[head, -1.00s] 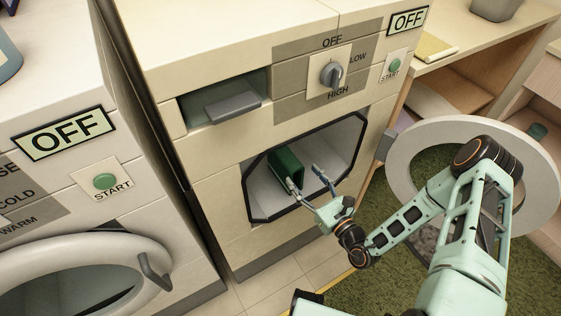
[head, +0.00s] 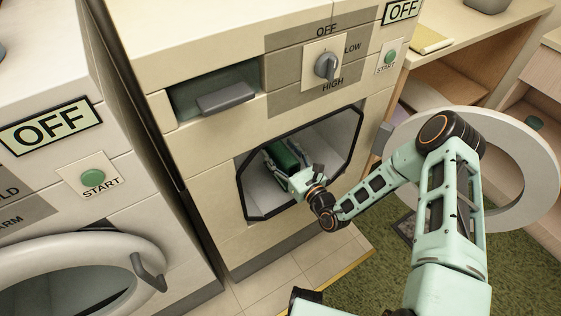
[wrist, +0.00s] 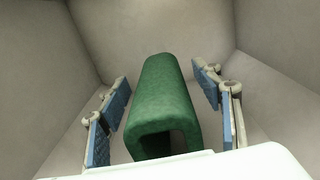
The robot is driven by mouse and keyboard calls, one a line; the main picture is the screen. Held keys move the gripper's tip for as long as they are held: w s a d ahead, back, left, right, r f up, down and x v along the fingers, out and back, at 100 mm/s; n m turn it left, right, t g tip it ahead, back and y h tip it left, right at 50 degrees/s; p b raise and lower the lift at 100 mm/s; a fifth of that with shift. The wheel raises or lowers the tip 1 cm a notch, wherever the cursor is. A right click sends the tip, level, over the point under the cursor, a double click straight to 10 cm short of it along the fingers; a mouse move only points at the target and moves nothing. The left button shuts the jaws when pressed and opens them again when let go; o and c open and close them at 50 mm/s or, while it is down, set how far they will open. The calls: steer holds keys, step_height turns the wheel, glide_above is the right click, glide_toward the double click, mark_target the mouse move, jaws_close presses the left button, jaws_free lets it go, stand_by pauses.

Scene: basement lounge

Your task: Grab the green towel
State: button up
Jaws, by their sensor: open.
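The folded green towel (head: 281,154) lies inside the open dryer drum (head: 335,140). In the wrist view the towel (wrist: 162,100) stands out in the middle, its folded end facing me. My gripper (head: 284,158) reaches in through the dryer opening. In the wrist view its blue-padded fingers (wrist: 163,95) are open, one on each side of the towel, with a visible gap on both sides. The white gripper body hides the lower near part of the towel.
The dryer's round door (head: 500,205) hangs open to the right, close to my arm. The opening's dark rim (head: 240,190) surrounds my wrist. A washer (head: 60,190) stands at the left. A yellow towel (head: 428,41) lies on a wooden shelf at the back right.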

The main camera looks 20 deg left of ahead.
steer(key=shift+c, duration=0.5)
steer(key=c, duration=1.2)
steer(key=shift+r, duration=0.1)
steer(key=shift+c, duration=0.2)
